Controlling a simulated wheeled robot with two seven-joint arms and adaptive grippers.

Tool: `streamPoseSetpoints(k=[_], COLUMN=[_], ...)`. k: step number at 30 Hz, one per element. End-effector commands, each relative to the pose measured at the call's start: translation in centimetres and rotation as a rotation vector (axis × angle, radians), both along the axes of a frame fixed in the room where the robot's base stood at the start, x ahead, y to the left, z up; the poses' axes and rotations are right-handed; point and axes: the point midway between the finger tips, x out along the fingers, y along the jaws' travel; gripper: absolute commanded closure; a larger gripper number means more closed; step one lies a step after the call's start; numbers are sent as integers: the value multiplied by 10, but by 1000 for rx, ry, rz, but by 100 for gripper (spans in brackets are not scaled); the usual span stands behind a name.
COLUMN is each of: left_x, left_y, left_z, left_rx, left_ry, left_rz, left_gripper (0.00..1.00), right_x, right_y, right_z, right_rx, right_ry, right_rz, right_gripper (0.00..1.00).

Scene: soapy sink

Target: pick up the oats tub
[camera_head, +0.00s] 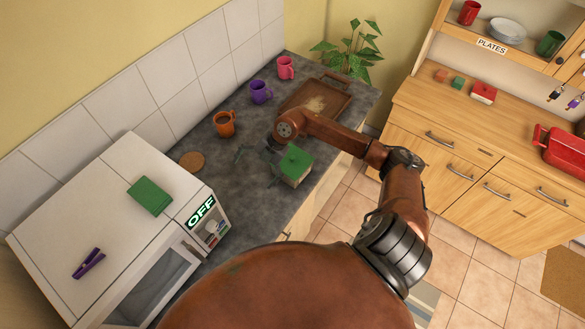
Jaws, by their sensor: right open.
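A cream, box-shaped tub with a green lid (294,165), which looks like the oats tub, stands upright on the dark counter near its front edge. Any label on it is too small to read. My right gripper (256,168) is open and empty over the counter, just left of the tub. One of its dark fingers is close to the tub's left side; I cannot tell whether they touch. My left gripper is not in view.
An orange mug (225,124), a purple mug (261,92) and a pink mug (286,68) line the wall side. A brown tray (340,98) lies behind my wrist. A cork coaster (192,161) and a white microwave (120,205) are to the left.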

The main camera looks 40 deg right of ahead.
Motion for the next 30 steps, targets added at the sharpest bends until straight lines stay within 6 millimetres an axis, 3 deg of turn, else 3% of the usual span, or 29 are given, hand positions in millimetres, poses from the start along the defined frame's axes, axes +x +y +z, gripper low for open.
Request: streamPoseSetpoints(k=[1, 3, 6, 10, 13, 20, 30], left_x=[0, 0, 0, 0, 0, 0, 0], left_y=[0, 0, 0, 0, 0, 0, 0], left_z=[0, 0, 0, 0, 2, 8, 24], left_rx=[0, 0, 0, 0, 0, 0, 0], left_ry=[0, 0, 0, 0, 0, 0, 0], left_rz=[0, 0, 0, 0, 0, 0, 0], left_gripper=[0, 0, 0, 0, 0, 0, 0], right_x=[0, -4, -11, -18, -20, -22, -24], right_y=[-33, -74, -121, -156, -165, -164, -160], right_z=[-5, -11, -10, -6, -9, -32, -76], right_rx=[-99, -222, -356, -452, -477, -478, -475], right_ry=[54, 132, 215, 277, 296, 298, 295], right_rz=[-29, -79, -150, -213, -231, -231, -230], right_gripper=[0, 0, 0, 0, 0, 0, 0])
